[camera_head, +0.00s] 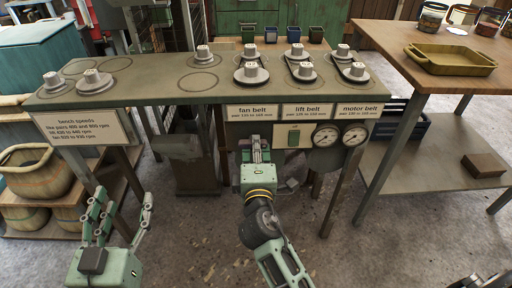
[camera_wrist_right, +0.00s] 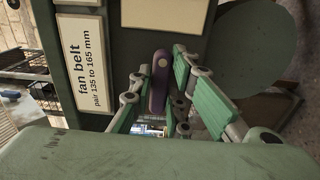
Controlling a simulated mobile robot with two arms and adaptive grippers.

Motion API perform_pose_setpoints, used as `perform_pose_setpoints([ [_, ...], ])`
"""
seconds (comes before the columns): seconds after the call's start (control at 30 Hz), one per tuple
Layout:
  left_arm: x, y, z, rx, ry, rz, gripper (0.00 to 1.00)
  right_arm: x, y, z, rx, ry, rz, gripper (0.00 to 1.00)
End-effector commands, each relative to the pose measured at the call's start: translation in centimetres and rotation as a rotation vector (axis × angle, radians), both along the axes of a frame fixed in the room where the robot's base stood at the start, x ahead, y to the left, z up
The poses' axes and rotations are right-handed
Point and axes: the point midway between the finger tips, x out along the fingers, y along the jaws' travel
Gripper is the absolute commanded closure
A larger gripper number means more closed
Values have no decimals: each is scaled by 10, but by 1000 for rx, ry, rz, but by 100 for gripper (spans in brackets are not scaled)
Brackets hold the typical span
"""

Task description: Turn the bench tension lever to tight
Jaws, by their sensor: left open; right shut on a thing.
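The bench tension lever (camera_wrist_right: 159,85) shows in the right wrist view as a short dark purple bar on the green bench front, beside the fan belt label. It runs parallel to that label's lettering, with a round bolt-like spot near its upper end in the picture. My right gripper (camera_head: 257,145) is at the bench front just below the fan belt label, shut on the lever; its fingers (camera_wrist_right: 158,92) lie on both sides of it. No tight mark is readable. My left gripper (camera_head: 119,208) is open and empty, low in front of the bench.
The bench top (camera_head: 150,88) carries several pulleys on posts. A wooden table (camera_head: 440,60) with a yellow tray (camera_head: 450,62) stands right. Baskets (camera_head: 35,170) stand left.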

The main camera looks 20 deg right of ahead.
Motion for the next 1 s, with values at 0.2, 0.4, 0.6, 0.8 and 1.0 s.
perform_pose_setpoints([
  [0.2,0,0,0,0,0,0,43,-1,0,-4,4,8,-1,76],
  [0.4,0,0,0,0,1,0,43,0,0,-2,2,5,-1,66],
  [0.6,0,0,-1,1,3,1,43,-1,0,-1,1,3,0,66],
  [0.8,0,0,-1,1,4,1,43,-19,6,-2,3,4,0,66],
  [1.0,0,0,-1,1,3,0,43,-51,15,-3,3,6,0,66],
])
